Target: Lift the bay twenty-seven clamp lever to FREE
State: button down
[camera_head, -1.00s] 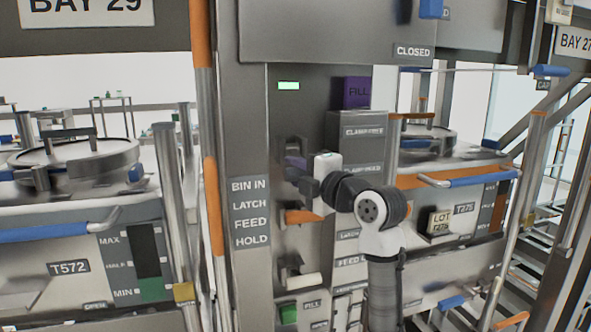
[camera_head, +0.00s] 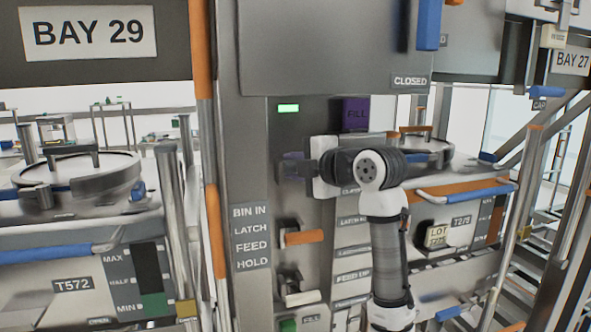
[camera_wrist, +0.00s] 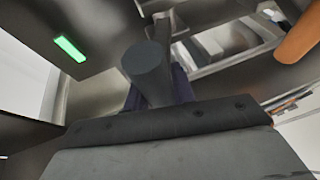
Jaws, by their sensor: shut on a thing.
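I cannot read FREE or any other lever position mark.
Below are an orange-handled lever (camera_head: 303,237) and a pale lever (camera_head: 297,290). An orange upright (camera_head: 213,225) edges the post. The BAY 27 sign (camera_head: 572,62) is far right.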

dwell(0.4)
jog(key=c, duration=1.2)
grip_release()
jog(key=shift+o, duration=0.2)
jog(key=b+v, duration=0.4)
jog(key=v, duration=0.9)
jog(key=shift+s+d, duration=0.3)
jog(key=shift+r, duration=0.1)
